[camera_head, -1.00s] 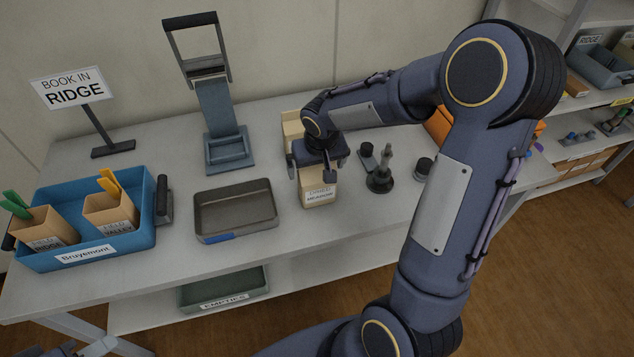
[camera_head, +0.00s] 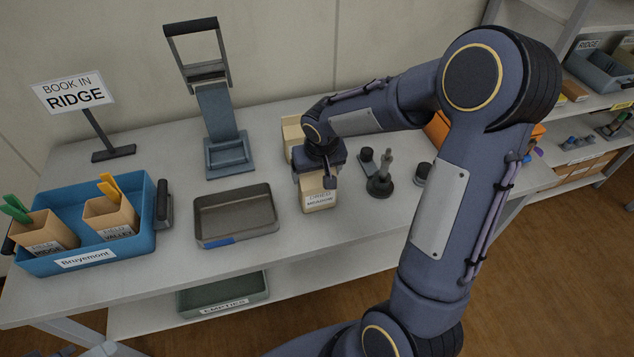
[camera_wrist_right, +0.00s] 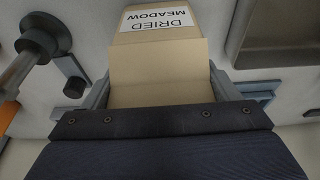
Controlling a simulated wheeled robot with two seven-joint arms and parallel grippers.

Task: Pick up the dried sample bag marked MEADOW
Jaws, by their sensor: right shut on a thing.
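The tan dried sample bag marked MEADOW (camera_head: 318,194) stands upright on the white bench, right of the grey tray. Its label reads DRIED MEADOW in the right wrist view (camera_wrist_right: 165,30). My right gripper (camera_head: 318,172) points down over the bag from above and is shut on its upper part, with one finger on each side in the wrist view (camera_wrist_right: 160,85). The gripper hides the bag's top in the head view. Whether the bag touches the bench is hard to tell. My left gripper does not show clearly.
Another tan bag (camera_head: 293,132) stands just behind. A grey metal tray (camera_head: 236,240) is to the left, with a blue bin (camera_head: 150,243) holding two tan bags beyond it. Dark upright tools (camera_head: 380,184) stand close on the right. A grey press-like stand (camera_head: 228,168) is behind the tray.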

